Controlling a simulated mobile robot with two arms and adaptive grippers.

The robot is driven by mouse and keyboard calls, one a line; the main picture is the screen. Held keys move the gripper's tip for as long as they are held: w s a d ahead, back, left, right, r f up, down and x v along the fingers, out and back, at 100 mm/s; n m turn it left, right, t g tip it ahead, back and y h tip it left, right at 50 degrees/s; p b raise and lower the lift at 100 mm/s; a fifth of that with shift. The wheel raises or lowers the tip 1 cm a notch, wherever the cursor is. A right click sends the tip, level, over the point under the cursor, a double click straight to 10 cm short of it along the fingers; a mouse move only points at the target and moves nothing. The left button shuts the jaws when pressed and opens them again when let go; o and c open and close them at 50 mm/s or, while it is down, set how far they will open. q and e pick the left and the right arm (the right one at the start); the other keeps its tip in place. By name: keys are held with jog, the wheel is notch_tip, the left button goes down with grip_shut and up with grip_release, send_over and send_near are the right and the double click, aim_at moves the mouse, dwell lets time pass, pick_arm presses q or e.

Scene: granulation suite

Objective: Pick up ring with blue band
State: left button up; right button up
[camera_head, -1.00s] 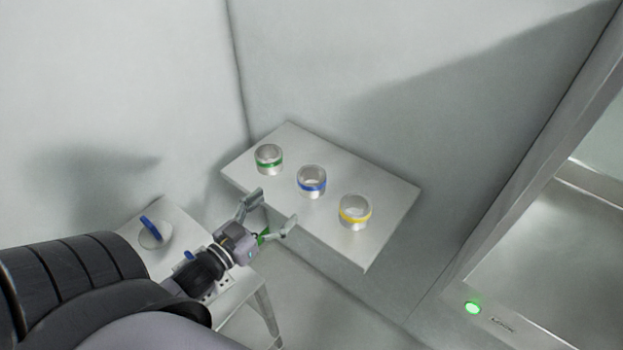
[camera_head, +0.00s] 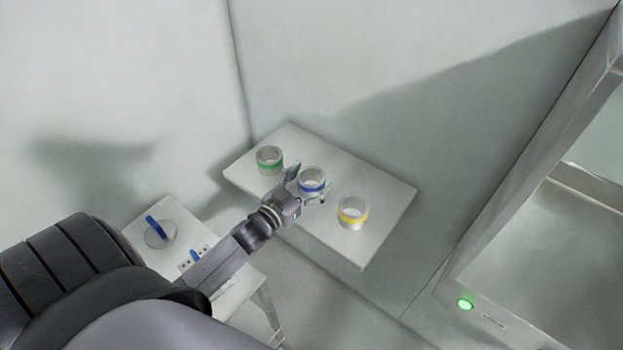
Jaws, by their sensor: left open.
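The ring with the blue band (camera_head: 311,182) stands upright in the middle of a light wall shelf (camera_head: 375,187). It is a short metal cylinder with an open top. My left gripper (camera_head: 308,186) is open at its near side, with one finger at the ring's left and the other at its lower right. The fingers partly cover the ring's lower edge, and I cannot tell whether they touch it. My right gripper is not in view.
A ring with a green band (camera_head: 269,160) stands to the left on the shelf, close to my left finger. A ring with a yellow band (camera_head: 352,212) stands to the right. A small table (camera_head: 180,216) holds a disc with a blue handle (camera_head: 157,232). A metal cabinet with a green light (camera_head: 465,304) is at right.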

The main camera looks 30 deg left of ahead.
pick_arm(q)
jog(key=shift+w, duration=0.25)
jog(key=shift+s, duration=0.1)
jog(key=shift+c, duration=0.3)
jog(key=shift+c, duration=0.7)
jog(key=c, duration=1.3)
jog(key=shift+o, duration=0.2)
jog(key=shift+r, duration=0.15)
